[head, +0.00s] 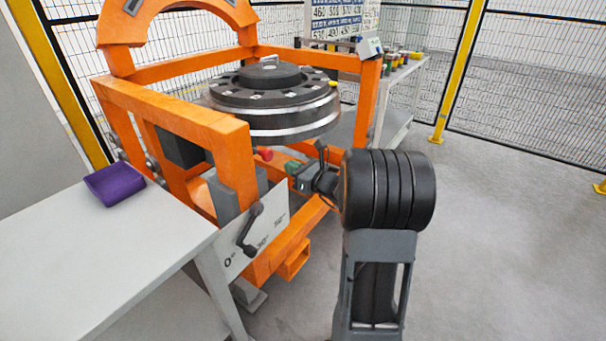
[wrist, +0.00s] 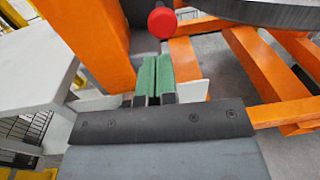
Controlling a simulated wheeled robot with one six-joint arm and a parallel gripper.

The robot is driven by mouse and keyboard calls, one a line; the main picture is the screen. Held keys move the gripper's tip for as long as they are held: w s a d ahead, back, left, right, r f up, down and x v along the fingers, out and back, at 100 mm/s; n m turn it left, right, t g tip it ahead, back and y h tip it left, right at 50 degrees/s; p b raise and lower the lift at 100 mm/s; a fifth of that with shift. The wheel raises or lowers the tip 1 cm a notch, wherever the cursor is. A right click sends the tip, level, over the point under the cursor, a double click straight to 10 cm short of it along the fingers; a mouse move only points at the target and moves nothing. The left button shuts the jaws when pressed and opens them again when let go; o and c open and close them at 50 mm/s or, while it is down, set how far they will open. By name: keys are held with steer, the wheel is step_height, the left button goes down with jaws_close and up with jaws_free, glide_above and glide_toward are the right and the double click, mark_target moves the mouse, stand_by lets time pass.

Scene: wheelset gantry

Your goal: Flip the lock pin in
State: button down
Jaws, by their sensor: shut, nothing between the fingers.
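A round red knob (head: 264,153), probably the head of the lock pin, shows under the wheel on the orange gantry frame. In the wrist view the red knob (wrist: 162,22) is at the top, just beyond my fingertips and apart from them. My gripper (head: 291,167) is low beside the frame, to the right of the knob in the head view. Its green fingers (wrist: 156,62) are side by side, shut and empty. The pin's shaft and seat are hidden, so I cannot tell whether it is in or out.
A heavy dark wheel (head: 275,118) lies flat above the knob. The orange frame (head: 235,165) rises left of my gripper. A black lever (head: 249,232) sits on a numbered white plate. A white table (head: 110,260) holds a purple tray (head: 115,184). The floor at right is clear.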

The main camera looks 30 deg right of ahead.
mark_target(268, 157)
steer(key=shift+x, duration=3.55)
steer(key=b+x, duration=0.1)
steer(key=x, duration=0.2)
steer(key=shift+w+a+f, duration=0.1)
steer(key=shift+w+a, duration=0.15)
steer(key=shift+w+r, duration=0.1)
steer(key=shift+r, duration=0.1)
steer(key=shift+s+d, duration=0.1)
steer(key=shift+s, duration=0.2)
steer(key=v, duration=1.3)
steer(key=shift+s, duration=0.25)
